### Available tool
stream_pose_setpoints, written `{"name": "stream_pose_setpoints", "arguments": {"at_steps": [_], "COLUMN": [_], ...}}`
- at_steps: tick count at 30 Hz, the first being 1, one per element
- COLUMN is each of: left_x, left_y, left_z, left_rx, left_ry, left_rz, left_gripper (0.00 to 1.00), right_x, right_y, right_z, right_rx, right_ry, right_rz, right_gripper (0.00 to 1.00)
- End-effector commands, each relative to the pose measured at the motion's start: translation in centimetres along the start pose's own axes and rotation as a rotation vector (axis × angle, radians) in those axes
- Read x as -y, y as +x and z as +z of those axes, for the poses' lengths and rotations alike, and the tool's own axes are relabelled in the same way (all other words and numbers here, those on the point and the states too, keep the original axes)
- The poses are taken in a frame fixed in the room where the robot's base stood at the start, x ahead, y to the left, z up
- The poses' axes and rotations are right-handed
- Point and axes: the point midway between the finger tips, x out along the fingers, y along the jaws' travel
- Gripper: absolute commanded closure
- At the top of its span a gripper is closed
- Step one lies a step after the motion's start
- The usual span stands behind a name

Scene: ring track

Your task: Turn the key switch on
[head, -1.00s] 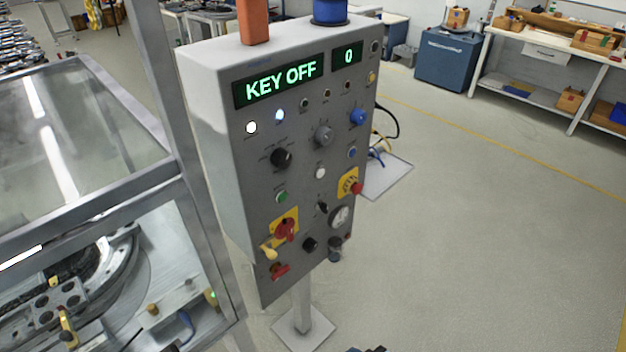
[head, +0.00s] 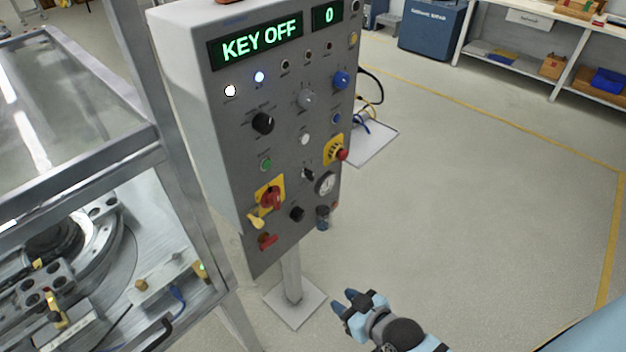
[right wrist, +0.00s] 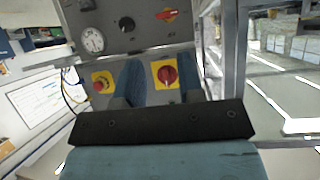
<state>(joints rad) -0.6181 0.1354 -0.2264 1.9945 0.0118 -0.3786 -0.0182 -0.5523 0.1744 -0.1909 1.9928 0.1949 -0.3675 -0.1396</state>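The grey control panel (head: 225,150) stands on a post left of centre in the head view, its green display (head: 258,44) reading "KEY OFF" and "0". A small dark switch (head: 308,174), apparently the key switch, sits between the green button and the gauge; its exact position is too small to read. My right gripper (head: 346,301) is below and right of the panel, apart from it. In the right wrist view its two blue fingers (right wrist: 160,82) are spread and empty, and the small switch is not visible there, apparently behind a finger. My left gripper is out of view.
A red rotary switch on a yellow plate (head: 269,196), a red emergency button (head: 342,155) and a gauge (head: 325,183) surround the small switch. A metal-framed enclosure (head: 150,165) stands close left. The floor to the right is clear.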

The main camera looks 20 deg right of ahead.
Motion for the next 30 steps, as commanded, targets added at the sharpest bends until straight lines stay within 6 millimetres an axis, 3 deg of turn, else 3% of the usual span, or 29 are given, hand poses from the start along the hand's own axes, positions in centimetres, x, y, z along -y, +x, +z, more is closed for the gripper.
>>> {"name": "stream_pose_setpoints", "arguments": {"at_steps": [1,6,13,16,22,30], "left_x": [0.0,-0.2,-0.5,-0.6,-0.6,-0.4], "left_y": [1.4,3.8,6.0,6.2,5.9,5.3], "left_z": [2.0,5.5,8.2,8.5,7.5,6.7], "left_rx": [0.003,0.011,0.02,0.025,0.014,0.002], "left_ry": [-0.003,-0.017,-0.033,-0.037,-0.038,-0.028], "left_rz": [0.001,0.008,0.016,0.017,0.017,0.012], "left_gripper": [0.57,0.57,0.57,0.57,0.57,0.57], "right_x": [-2.0,-8.5,-14.5,-15.6,-16.0,-15.4], "right_y": [2.1,6.1,7.3,7.0,7.6,12.1], "right_z": [-0.2,-5.4,-12.9,-14.8,-16.5,-19.2], "right_rx": [-0.045,-0.226,-0.445,-0.494,-0.518,-0.518], "right_ry": [-0.008,-0.025,-0.049,-0.055,-0.053,-0.049], "right_rz": [-0.007,-0.049,-0.088,-0.096,-0.099,-0.1], "right_gripper": [0.65,0.65,0.65,0.65,0.65,0.65]}}
